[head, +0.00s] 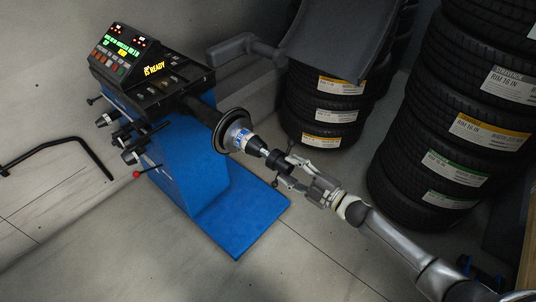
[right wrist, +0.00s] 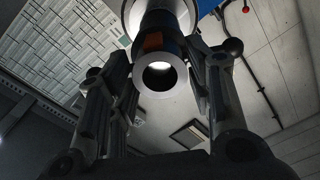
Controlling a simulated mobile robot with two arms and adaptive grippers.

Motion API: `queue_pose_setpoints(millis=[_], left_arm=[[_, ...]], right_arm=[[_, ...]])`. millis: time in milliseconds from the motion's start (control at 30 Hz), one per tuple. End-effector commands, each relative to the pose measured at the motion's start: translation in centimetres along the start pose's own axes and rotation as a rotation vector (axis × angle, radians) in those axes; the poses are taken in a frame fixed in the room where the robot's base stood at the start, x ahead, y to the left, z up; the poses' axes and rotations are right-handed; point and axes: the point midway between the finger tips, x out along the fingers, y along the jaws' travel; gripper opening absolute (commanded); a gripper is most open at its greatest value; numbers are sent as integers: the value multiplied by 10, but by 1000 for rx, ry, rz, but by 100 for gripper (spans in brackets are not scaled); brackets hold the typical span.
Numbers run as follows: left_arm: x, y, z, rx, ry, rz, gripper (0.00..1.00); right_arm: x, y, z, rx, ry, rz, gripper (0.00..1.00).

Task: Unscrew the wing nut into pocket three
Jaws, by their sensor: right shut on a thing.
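The wheel balancer's spindle points toward me, with a white and blue cone at its disc and a dark hub, seemingly the wing nut (head: 275,159), at its near end. In the right wrist view the dark round hub (right wrist: 160,75) shows its hollow end and an orange patch. My right gripper (head: 285,169) is shut on this hub, one finger on each side. Its fingers also frame the hub in the right wrist view (right wrist: 160,68). The nut's wings are hard to make out. The balancer's top tray (head: 165,88) has several pockets; their numbers cannot be read. My left gripper is out of view.
The blue balancer (head: 200,170) stands on a blue base plate, its display lit and several cones on its side pegs. Tyre stacks (head: 440,150) stand close on the right. A grey hood (head: 335,40) hangs behind the spindle. Floor in front is clear.

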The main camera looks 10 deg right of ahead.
Motion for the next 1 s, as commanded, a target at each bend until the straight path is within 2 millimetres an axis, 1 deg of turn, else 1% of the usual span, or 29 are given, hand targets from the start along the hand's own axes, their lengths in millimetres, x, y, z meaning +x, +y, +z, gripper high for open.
queue_pose_setpoints(millis=[33, 267, 1000], left_arm=[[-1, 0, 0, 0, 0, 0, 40], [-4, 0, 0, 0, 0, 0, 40], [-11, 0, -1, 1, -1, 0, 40]], right_arm=[[-2, 2, -1, 0, 3, 4, 18], [-10, 3, -2, -1, 3, 5, 18], [-38, 3, -2, -1, 4, 4, 18]])
